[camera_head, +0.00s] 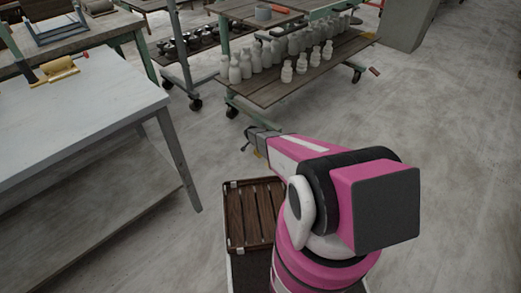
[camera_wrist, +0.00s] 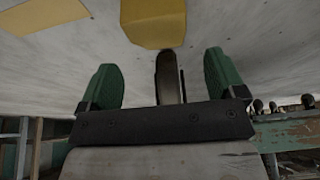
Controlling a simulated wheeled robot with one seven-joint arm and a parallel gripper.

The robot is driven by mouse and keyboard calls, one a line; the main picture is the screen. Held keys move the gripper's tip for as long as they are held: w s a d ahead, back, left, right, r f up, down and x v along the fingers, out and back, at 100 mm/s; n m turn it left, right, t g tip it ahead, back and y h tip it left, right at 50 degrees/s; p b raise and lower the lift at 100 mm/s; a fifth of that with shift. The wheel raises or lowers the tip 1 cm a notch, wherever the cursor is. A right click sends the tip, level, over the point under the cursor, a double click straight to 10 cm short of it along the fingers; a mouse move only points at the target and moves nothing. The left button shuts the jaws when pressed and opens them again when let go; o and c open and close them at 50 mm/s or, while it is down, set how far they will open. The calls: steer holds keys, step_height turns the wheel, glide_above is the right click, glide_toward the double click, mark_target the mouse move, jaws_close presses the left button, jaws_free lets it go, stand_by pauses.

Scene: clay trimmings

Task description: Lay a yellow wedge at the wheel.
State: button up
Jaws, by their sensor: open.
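My gripper (camera_head: 256,142) reaches out over the open floor in the head view, apart from the tables. In the wrist view its two green fingers (camera_wrist: 160,84) stand wide apart, with no clear grip on anything. A blunt yellow piece (camera_wrist: 154,22) lies ahead of the fingers, and a second yellow piece (camera_wrist: 45,15) is at the upper left. A narrow dark rounded shape (camera_wrist: 168,78) shows between the fingers; I cannot tell what it is. Yellow pieces (camera_head: 58,69) lie on the pale table. The rack's near caster wheel (camera_head: 231,112) stands on the floor.
The pale table (camera_head: 70,115) fills the left. A slatted wooden crate (camera_head: 237,238) sits beside my arm. The rack's shelf (camera_head: 285,88) carries several pale bottles. Floor at right is clear.

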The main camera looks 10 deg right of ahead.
steer(key=s+r+n, duration=0.1)
steer(key=s+r, duration=0.4)
steer(key=r, duration=0.4)
steer(key=s+d+r+n+g+y, duration=0.1)
steer(key=s+r+n, duration=0.1)
steer(key=s+r, duration=0.5)
steer(key=s+r+n, duration=0.1)
steer(key=s+r, duration=0.2)
steer(key=r, duration=0.8)
steer(key=s+r+n+g+y, duration=0.1)
steer(key=s+r+n, duration=0.5)
steer(key=s+r, duration=1.4)
steer(key=shift+s+d+r+n+g+y, duration=0.25)
steer(key=shift+s+d+n+g+y, duration=0.2)
steer(key=shift+y, duration=0.45)
